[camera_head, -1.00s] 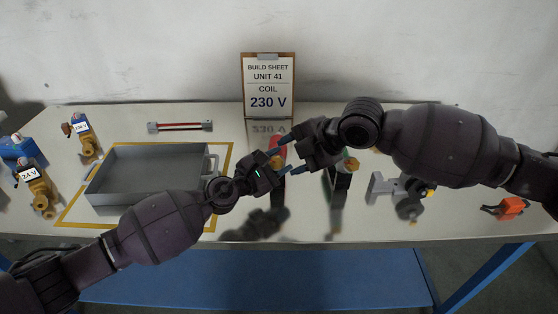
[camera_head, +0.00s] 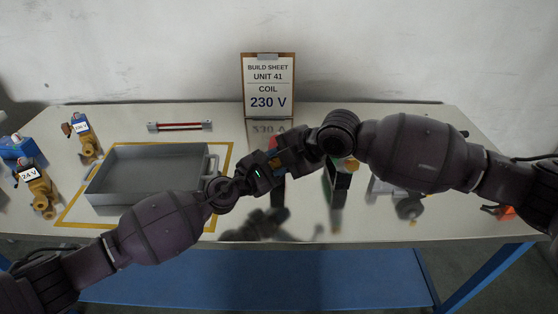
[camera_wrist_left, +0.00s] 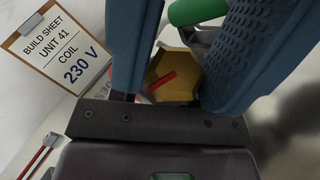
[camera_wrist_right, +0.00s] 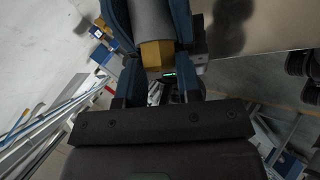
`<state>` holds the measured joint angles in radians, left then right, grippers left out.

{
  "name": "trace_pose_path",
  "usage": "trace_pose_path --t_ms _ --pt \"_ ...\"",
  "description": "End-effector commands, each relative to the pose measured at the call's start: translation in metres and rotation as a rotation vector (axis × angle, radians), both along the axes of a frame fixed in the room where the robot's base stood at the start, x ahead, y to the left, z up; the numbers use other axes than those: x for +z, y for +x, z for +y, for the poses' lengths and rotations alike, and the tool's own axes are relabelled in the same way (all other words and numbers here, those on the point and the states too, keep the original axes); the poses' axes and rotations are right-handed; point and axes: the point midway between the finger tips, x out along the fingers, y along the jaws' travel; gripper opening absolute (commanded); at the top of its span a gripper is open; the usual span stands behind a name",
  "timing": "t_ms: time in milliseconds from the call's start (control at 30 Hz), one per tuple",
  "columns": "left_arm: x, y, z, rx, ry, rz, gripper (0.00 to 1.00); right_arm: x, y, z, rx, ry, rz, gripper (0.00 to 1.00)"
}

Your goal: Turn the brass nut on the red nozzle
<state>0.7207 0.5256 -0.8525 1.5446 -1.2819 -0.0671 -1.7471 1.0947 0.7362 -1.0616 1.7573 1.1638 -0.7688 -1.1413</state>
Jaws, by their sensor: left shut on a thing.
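The brass nut (camera_wrist_left: 172,78) is a six-sided piece between the blue fingers of my left gripper (camera_wrist_left: 190,60); a thin red mark crosses its face. My left gripper is shut on it. The right wrist view also shows brass (camera_wrist_right: 156,55) at the end of a grey cylinder between the fingers of my right gripper (camera_wrist_right: 153,35); these fingers stand apart, and contact cannot be told. In the head view the two grippers meet near the middle and hide most of the nut.
A similar part with green (camera_head: 341,193) and a brass top stands just right. A grey tray (camera_head: 145,190) lies at left, with brass valves beyond. The build sheet (camera_head: 268,85) stands behind. An orange item (camera_head: 507,213) lies at the right end.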

Motion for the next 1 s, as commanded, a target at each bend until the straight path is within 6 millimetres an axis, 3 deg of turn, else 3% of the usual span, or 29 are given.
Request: trace_pose_path --t_ms 33,233,633,1000 --pt "-0.0232 -0.0056 0.0013 -0.005 0.010 0.040 0.00 -0.0056 0.0001 -0.0002 -0.001 0.000 0.005 0.09" --pt "-0.0232 -0.0056 0.0013 -0.005 0.010 0.040 0.00 -0.0068 -0.0006 -0.0002 -0.030 0.032 0.006 0.08" --pt "-0.0233 -0.0057 0.0012 -0.005 0.010 0.040 0.00 -0.0081 -0.0023 0.0005 -0.231 0.258 0.004 0.09" --pt "-0.0233 -0.0058 0.0007 -0.006 0.009 0.040 0.00 -0.0069 -0.0021 0.0016 -0.229 0.260 0.003 0.09"
